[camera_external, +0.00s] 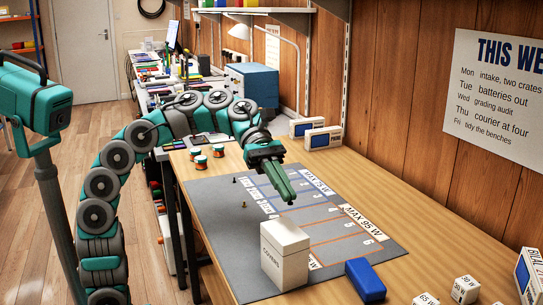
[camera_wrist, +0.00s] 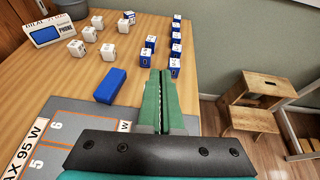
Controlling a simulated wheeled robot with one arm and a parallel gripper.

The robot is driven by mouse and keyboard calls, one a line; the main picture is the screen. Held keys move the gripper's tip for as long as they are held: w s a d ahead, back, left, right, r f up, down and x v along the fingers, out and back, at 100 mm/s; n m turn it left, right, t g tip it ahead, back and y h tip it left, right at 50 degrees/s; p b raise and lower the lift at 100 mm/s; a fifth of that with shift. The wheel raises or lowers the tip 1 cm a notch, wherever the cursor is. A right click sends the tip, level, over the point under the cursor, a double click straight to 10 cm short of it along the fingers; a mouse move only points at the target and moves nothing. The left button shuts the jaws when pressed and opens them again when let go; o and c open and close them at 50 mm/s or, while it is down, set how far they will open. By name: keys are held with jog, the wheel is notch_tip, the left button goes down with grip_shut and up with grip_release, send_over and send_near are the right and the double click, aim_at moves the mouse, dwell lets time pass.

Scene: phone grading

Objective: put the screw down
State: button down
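My gripper (camera_external: 290,201) hangs over the grey mat (camera_external: 225,240), its fingers pointing down and to the right. In the wrist view its two long green fingers (camera_wrist: 162,76) lie together with a thin dark seam between them. No screw shows clearly at the fingertips; anything tiny between them is hidden. A small brassy piece (camera_external: 243,204) and a small dark piece (camera_external: 235,180) stand on the mat left of the gripper, too small to tell whether they are screws.
A white box (camera_external: 285,256) marked COVERS stands at the mat's front edge, close below my gripper. A blue block (camera_external: 365,280) lies to its right, also in the wrist view (camera_wrist: 111,86). Several white and blue cubes stand farther right. The mat's marked grid is clear.

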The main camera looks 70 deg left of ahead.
aim_at(284, 225)
jog(key=shift+f+b, duration=0.4)
jog(key=shift+f, duration=2.5)
jog(key=c, duration=1.1)
grip_release()
jog(key=shift+f, duration=0.15)
jog(key=p+v, duration=0.1)
jog(key=v, duration=1.1)
jog(key=shift+r, duration=0.2)
